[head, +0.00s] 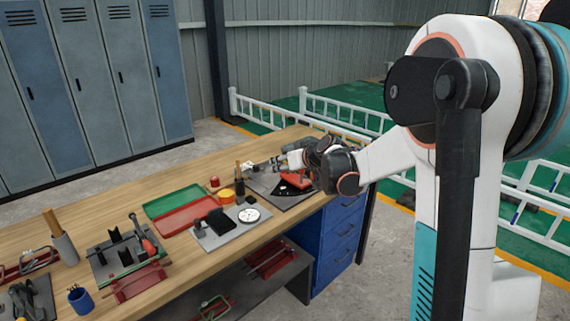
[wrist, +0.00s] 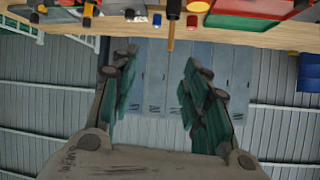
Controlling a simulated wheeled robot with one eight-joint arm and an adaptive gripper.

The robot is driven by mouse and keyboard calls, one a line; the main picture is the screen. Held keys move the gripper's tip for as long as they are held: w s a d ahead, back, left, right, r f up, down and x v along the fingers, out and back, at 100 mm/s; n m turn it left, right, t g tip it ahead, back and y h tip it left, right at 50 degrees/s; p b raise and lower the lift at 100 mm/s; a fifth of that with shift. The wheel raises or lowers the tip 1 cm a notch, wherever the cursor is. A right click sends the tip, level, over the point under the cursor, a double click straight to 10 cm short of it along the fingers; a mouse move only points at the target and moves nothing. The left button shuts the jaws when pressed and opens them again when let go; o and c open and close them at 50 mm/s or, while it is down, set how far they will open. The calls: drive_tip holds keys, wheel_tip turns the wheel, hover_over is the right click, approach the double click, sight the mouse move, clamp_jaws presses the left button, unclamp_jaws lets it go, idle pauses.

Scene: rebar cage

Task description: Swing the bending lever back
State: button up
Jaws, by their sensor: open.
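The bending device stands at the far right end of the bench, with a dark base plate (head: 268,186) and a red part (head: 296,181) on it. A thin upright rod with a brown upper part (head: 239,172) stands at its left edge. In the wrist view, an upside-down picture, a brown rod (wrist: 171,32) points down from the bench between the finger directions; I cannot tell whether it is the lever. My gripper (head: 281,161) is above the device and hides part of it. In the wrist view its two fingers (wrist: 160,62) are spread, with nothing between them.
The wooden bench (head: 130,215) carries green (head: 172,201) and red (head: 188,217) trays, a plate with a dial gauge (head: 249,215), an orange round item (head: 227,196) and a fixture (head: 125,252). Lockers (head: 95,80) stand behind; white railings (head: 270,110) lie beyond.

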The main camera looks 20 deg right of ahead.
drive_tip(key=w+d+f+t+h+p, duration=0.15)
drive_tip(key=d+f, duration=0.25)
drive_tip(key=d, duration=0.4)
drive_tip(key=w+d+f, duration=0.3)
drive_tip(key=d+f, duration=0.2)
drive_tip(key=d, duration=0.3)
drive_tip(key=b+x, duration=0.3)
drive_tip(key=x, duration=1)
drive_tip(key=shift+w+r, duration=0.15)
clamp_jaws()
